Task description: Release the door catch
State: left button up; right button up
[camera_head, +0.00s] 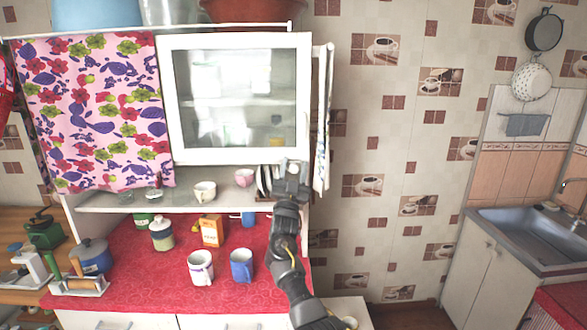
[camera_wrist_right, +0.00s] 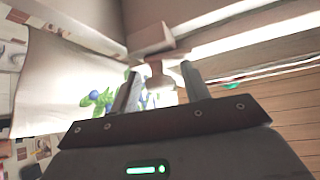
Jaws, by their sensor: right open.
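The white cabinet door with a glass pane (camera_head: 240,152) appears shut in the head view. My right gripper (camera_head: 291,166) is raised at the door's lower right corner. In the right wrist view my right gripper (camera_wrist_right: 162,82) is open, its two fingers apart. A small pale block with a stem, which looks like the door catch (camera_wrist_right: 154,40), lies just beyond and between the fingertips. Whether the fingers touch it I cannot tell. In the head view the catch is hidden behind the gripper. My left gripper is not in view.
A flowered curtain (camera_head: 92,110) covers the cabinet's left side. Cups and plates stand on the open shelf (camera_head: 120,203) below the door. Mugs, jars and a box stand on the red counter (camera_head: 130,288). A sink (camera_head: 525,232) is far right.

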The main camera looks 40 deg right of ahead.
jog(key=c, duration=0.9)
jog(key=shift+n+t+y, duration=0.5)
jog(key=shift+n+t, duration=0.2)
jog(key=shift+n, duration=0.4)
jog(key=shift+c, duration=0.2)
jog(key=shift+n+t+y, duration=1.8)
jog(key=shift+n+y, duration=0.1)
jog(key=shift+n, duration=0.7)
jog(key=o, duration=0.9)
jog(key=shift+o, duration=0.2)
jog(key=shift+a, duration=0.1)
